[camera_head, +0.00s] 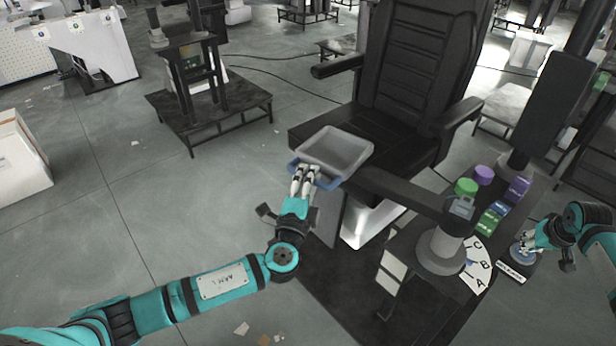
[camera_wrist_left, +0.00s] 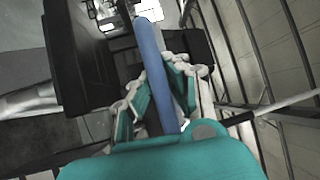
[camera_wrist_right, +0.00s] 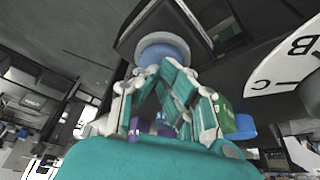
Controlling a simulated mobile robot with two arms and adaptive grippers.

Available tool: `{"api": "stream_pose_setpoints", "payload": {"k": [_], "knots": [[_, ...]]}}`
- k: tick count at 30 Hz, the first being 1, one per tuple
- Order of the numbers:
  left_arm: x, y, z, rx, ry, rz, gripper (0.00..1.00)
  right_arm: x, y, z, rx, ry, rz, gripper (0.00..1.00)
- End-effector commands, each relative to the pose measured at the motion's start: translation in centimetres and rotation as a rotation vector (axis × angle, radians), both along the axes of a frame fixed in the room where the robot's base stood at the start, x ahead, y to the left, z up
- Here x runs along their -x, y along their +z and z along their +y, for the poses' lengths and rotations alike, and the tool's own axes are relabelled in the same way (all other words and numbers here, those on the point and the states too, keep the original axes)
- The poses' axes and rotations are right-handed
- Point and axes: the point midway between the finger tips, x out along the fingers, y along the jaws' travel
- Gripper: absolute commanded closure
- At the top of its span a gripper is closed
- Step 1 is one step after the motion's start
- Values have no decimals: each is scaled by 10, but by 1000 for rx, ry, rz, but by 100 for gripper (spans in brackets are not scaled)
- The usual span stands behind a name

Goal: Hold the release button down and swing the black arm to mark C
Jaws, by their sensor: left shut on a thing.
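The black arm (camera_head: 400,192) runs left from the grey post (camera_head: 442,252) and carries a grey tray (camera_head: 350,142) with a blue grip bar (camera_head: 328,183). My left gripper (camera_head: 303,178) is shut on this blue bar, which also passes between its fingers in the left wrist view (camera_wrist_left: 155,75). A white dial plate (camera_head: 484,258) with marks A, B and C lies right of the post. My right gripper (camera_head: 527,240) has its fingertips together at the round blue release button (camera_wrist_right: 165,52); whether the button is pressed down cannot be told.
A black chair (camera_head: 420,60) stands directly behind the tray, its armrests close to the arm. Green and purple containers (camera_head: 466,186) stand on the stand behind the post. Open floor (camera_head: 200,200) lies to the left.

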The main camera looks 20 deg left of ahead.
Motion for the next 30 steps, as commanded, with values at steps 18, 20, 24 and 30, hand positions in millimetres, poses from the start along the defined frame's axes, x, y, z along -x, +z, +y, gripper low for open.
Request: {"api": "stream_pose_setpoints", "payload": {"k": [18, 20, 24, 30], "knots": [[30, -4, -6, 8, 73, 6, 100, 1, -2, 0, 1, 0, 3, 100], [42, -5, -8, 9, 107, 7, 100, 1, -2, 0, 1, 0, 3, 100], [78, -5, -15, 13, 210, 12, 100, 1, -2, 0, 0, 0, 3, 100], [131, -5, -32, 12, 378, 14, 100, 1, -2, 1, -1, 0, 3, 100]]}}
